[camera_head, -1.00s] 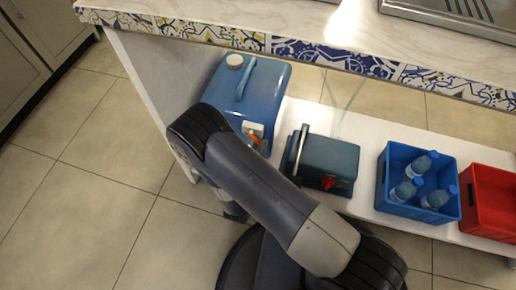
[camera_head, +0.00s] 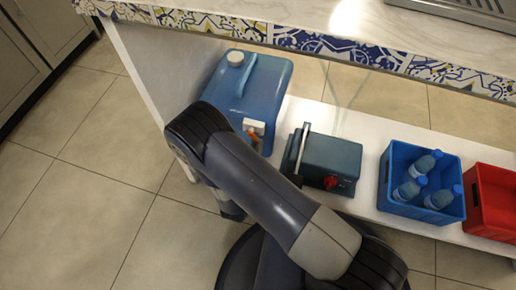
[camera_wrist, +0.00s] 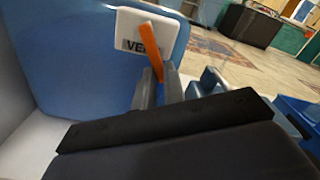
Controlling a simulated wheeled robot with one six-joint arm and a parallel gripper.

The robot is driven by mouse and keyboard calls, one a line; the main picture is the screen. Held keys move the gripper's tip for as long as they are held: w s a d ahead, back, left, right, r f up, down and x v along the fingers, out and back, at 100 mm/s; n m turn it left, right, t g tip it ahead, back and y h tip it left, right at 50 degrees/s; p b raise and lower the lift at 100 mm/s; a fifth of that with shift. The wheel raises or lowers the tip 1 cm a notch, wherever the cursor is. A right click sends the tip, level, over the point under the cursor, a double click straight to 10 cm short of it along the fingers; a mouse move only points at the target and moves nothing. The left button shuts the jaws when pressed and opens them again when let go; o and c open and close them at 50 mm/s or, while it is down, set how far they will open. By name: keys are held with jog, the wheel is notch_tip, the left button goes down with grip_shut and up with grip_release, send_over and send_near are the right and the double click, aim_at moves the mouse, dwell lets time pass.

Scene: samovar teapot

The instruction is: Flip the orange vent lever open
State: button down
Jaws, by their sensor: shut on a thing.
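The blue jug (camera_head: 238,98) with a white cap stands on the low white shelf at the left. Its white vent plate (camera_head: 254,126) carries the orange vent lever (camera_head: 253,136). In the wrist view the lever (camera_wrist: 152,52) points up in front of the plate (camera_wrist: 130,28), its top leaning a little left, and covers part of the "VE…" lettering. My gripper (camera_wrist: 159,84) is shut on the lower part of the lever, close to the jug's front. In the head view my arm hides the gripper.
A teal box (camera_head: 330,158) with a red knob stands right of the jug. Further right are a blue crate (camera_head: 400,204) with bottles and a red crate (camera_head: 486,222). The floor at left is clear.

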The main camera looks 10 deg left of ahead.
jog(key=shift+a+m, duration=0.1)
jog(key=shift+m, duration=0.2)
jog(key=c, duration=1.5)
grip_release()
jog(key=shift+s+a+p, duration=0.2)
jog(key=shift+s+p, duration=0.55)
jog(key=shift+s, duration=1.95)
jog(key=shift+s+a+p, duration=0.2)
jog(key=shift+s+p, duration=0.5)
jog(key=shift+s, duration=1.95)
